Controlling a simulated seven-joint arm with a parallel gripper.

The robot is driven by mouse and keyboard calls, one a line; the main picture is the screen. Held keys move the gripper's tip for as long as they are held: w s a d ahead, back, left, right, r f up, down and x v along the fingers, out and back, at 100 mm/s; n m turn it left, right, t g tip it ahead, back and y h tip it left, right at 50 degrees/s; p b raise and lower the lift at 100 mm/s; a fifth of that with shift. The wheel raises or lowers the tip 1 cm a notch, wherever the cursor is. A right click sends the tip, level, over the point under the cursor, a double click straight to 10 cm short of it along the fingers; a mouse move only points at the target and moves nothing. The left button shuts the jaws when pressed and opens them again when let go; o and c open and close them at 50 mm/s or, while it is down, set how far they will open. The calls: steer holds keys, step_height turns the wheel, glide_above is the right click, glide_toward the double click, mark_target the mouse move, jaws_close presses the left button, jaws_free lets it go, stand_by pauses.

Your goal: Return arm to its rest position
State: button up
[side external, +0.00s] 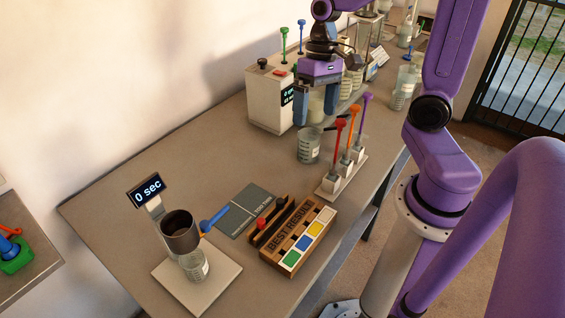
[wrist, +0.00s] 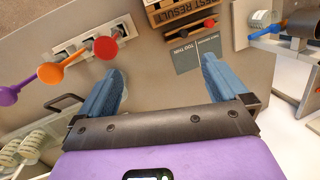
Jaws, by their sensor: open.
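My gripper (side external: 316,108) is raised over the back part of the table, in front of the white machine (side external: 268,98). Its two blue fingers point down and stand wide apart. A glass beaker (side external: 308,146) stands on the table just below and in front of the fingers in the side view. I cannot tell how high the fingers are above the table.
A white rack (side external: 341,180) holds red, orange and purple-topped sticks right of my gripper. The "BEST RESULT" block (side external: 297,236), a grey mat (side external: 248,207), and a dark cup (side external: 180,230) over a small beaker (side external: 195,266) stand nearer. Glassware crowds the back; the left-middle table is clear.

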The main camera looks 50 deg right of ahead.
steer(key=s+a+n+h, duration=0.1)
steer(key=s+a+n, duration=0.2)
steer(key=s+n, duration=0.3)
steer(key=s+a+n+t+h, duration=0.1)
steer(key=s+a+n, duration=0.2)
steer(key=s+n, duration=0.4)
steer(key=shift+s+a+f+n, duration=0.25)
steer(key=shift+s+f+n, duration=0.05)
steer(key=shift+n, duration=0.3)
steer(key=shift+c, duration=0.3)
